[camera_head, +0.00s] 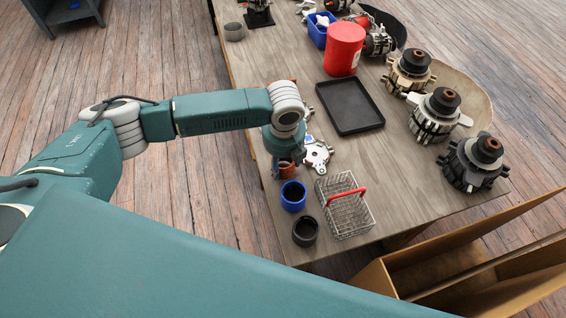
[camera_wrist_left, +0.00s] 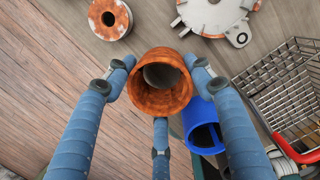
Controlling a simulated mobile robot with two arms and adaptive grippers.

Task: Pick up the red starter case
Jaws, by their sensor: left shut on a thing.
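My left gripper (camera_head: 285,150) is at the near left edge of the workbench, pointing down. Its fingers (camera_wrist_left: 161,75) are shut around a hollow, rusty red-brown cylinder, the starter case (camera_wrist_left: 150,101), in the left wrist view. In the head view the case (camera_head: 287,170) shows just under the gripper, partly hidden. I cannot tell whether it touches the table. A blue cylinder (camera_head: 293,196) stands close in front of it, and also shows beside the fingers in the left wrist view (camera_wrist_left: 203,134). My right gripper is not in view.
A wire basket with a red handle (camera_head: 345,205) and a black cylinder (camera_head: 305,232) stand nearby. A silver plate part (camera_head: 318,155) lies right of the gripper. Beyond are a black tray (camera_head: 350,106), a red bucket (camera_head: 344,50) and several alternators. An open cardboard box (camera_head: 440,270) is at front right.

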